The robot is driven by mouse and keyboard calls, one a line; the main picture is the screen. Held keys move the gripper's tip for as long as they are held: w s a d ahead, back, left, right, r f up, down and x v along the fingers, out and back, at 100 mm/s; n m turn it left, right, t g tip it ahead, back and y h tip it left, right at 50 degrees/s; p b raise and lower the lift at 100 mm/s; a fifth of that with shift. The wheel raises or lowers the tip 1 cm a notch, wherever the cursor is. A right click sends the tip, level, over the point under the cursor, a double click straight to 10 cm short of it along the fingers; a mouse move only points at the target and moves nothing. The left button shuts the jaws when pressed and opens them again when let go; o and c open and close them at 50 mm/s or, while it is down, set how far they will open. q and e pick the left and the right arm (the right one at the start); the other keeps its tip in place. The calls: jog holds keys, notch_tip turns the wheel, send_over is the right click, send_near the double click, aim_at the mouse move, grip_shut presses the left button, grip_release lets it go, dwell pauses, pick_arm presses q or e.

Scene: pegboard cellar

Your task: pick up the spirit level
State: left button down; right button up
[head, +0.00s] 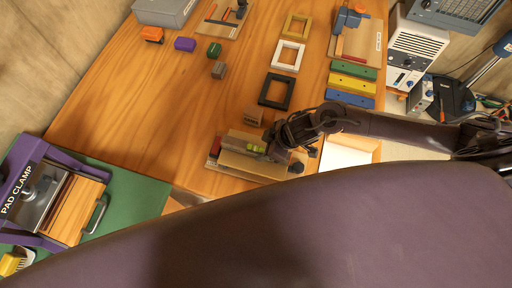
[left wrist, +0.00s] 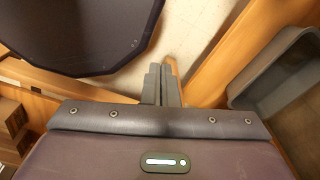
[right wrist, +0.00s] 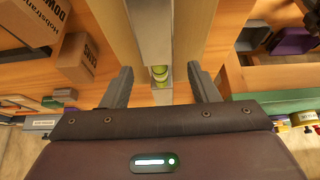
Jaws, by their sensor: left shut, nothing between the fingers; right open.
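The spirit level shows in the right wrist view as a pale bar with green vials (right wrist: 160,73), running away from the camera between the fingers. In the head view its green vial (head: 255,149) shows on the board near the table's front edge, partly covered by my right gripper (head: 272,146). In its own wrist view, the right gripper (right wrist: 163,84) is open, with one finger on each side of the level; I cannot tell whether they touch it. My left gripper (left wrist: 163,84) is shut and empty in its wrist view, away from the level. It does not show in the head view.
A cardboard box (right wrist: 77,58) stands left of the level in the right wrist view. Black (head: 277,91), white (head: 288,55) and yellow (head: 297,26) frames lie behind it in the head view. A pad clamp (head: 52,203) is on the left. The table's left middle is clear.

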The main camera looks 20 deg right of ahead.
aim_at(261, 148)
jog(key=x, duration=0.4)
jog(key=shift+w+f+p, duration=0.1)
jog(key=shift+p, duration=0.3)
grip_shut()
